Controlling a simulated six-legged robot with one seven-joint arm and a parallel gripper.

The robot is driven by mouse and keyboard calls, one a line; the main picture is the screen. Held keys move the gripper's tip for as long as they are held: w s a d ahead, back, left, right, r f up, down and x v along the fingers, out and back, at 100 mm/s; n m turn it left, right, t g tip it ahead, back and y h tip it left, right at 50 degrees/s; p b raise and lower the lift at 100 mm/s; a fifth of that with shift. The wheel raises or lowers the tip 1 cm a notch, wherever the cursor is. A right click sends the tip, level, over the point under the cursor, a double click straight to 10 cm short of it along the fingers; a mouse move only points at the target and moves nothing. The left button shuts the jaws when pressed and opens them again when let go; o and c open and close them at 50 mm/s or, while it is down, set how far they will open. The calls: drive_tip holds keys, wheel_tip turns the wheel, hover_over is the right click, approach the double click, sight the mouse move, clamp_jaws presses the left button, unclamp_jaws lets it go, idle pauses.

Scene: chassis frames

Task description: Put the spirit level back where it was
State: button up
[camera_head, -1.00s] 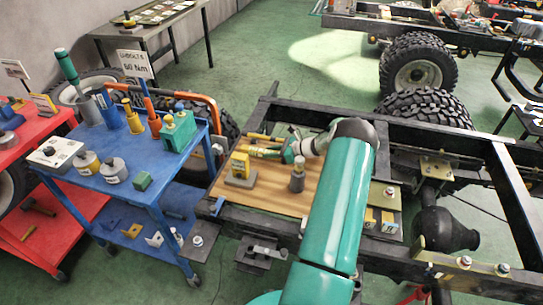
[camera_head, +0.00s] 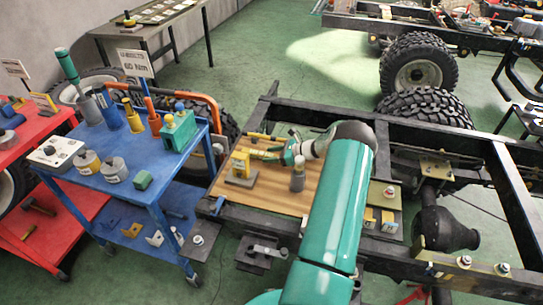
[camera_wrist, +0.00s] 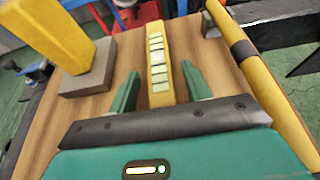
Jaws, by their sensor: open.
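A yellow bar with a row of pale segments (camera_wrist: 157,50), which looks like the spirit level, lies lengthwise between my fingers in the wrist view. My gripper (camera_wrist: 160,77) is open, with one green finger on each side of the bar and gaps showing on both sides. In the head view my gripper (camera_head: 264,154) is low over the wooden board (camera_head: 275,200), reaching left. The bar is too small to make out surely there. A yellow upright piece on a grey base (camera_head: 241,170) stands just left of my gripper.
A yellow rod with a dark band (camera_wrist: 243,48) runs along the right in the wrist view. The dark chassis frame (camera_head: 440,155) surrounds the board. A blue trolley (camera_head: 120,185) with tools stands at left.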

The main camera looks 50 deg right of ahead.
drive_tip(key=v, duration=1.2)
drive_tip(key=shift+d+f, duration=0.1)
drive_tip(key=w+a+r+n+g, duration=0.25)
drive_tip(key=a+r+n, duration=0.35)
drive_tip(key=a, duration=0.4)
drive_tip(key=w+a+r+n+g, duration=0.2)
drive_tip(key=a+r+n+g, duration=0.15)
drive_tip(key=a+r, duration=0.55)
drive_tip(key=w+a+r+n+g, duration=0.2)
drive_tip(key=a+r+n, duration=0.35)
drive_tip(key=a, duration=0.55)
drive_tip(key=s+a+r+n+h, duration=0.2)
drive_tip(key=s+a+r+n, duration=0.15)
drive_tip(key=a, duration=0.35)
drive_tip(key=s+a+r+n+h, duration=0.2)
drive_tip(key=s+a+r+n, duration=0.15)
drive_tip(key=a, duration=0.25)
drive_tip(key=s+a+r+n+t+h, duration=0.1)
drive_tip(key=s+a+r+n+h, duration=0.1)
drive_tip(key=s+a+n, duration=0.6)
drive_tip(key=s, duration=0.5)
drive_tip(key=shift+s+a+r+n+t, duration=0.2)
drive_tip(key=shift+a+n+t, duration=0.1)
